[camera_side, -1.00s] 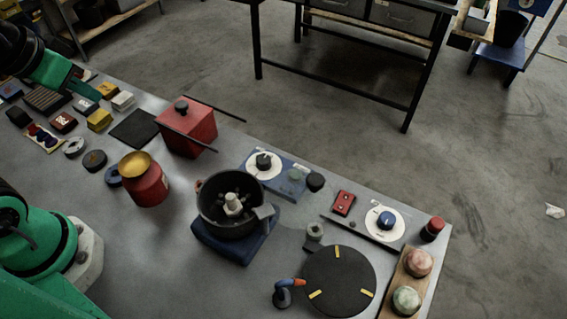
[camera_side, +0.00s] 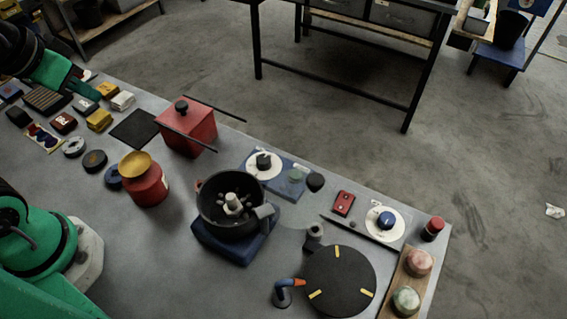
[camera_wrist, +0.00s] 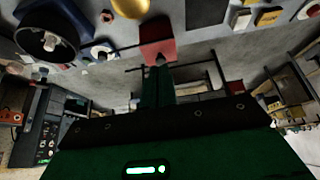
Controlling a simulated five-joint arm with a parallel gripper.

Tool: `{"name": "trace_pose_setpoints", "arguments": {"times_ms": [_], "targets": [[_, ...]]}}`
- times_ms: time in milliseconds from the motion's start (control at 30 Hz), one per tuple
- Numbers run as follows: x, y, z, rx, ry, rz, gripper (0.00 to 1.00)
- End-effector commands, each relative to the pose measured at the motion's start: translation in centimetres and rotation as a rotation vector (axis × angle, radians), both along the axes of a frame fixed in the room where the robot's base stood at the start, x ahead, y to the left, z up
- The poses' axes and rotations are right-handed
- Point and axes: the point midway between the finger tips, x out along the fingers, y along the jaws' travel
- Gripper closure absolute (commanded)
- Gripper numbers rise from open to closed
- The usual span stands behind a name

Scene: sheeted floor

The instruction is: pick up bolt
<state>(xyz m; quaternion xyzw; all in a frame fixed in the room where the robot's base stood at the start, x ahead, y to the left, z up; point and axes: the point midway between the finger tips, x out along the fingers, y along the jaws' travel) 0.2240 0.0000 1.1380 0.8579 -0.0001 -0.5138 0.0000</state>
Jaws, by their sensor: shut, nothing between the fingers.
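My gripper (camera_side: 84,88) is at the upper left in the side view, above the crowded end of the table. In the wrist view the fingers (camera_wrist: 158,72) are together with nothing between them. The dark pot (camera_side: 207,213) stands on a blue base, well to the right of my gripper. A pale upright piece (camera_side: 232,200) and several small dark pieces lie in it. The pale piece may be the bolt, but it is too small to tell. The pot also shows in the wrist view (camera_wrist: 20,36).
The red box (camera_side: 188,132) has rods sticking out. A red canister (camera_side: 148,186) with a gold top stands left of the pot. A black disc (camera_side: 340,282) and a wooden board (camera_side: 402,281) are at the right. Small blocks crowd the far left.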

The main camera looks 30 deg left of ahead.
Motion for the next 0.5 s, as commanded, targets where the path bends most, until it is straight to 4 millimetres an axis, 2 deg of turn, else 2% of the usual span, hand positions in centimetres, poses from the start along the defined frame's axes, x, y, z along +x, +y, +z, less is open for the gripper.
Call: {"name": "trace_pose_setpoints", "arguments": {"times_ms": [300,367,500], "targets": [[0.00,0.00,0.00,0.000,0.000,0.000,1.00],[0.00,0.00,0.00,0.000,0.000,0.000,0.90],[0.00,0.00,0.00,0.000,0.000,0.000,0.63]]}}
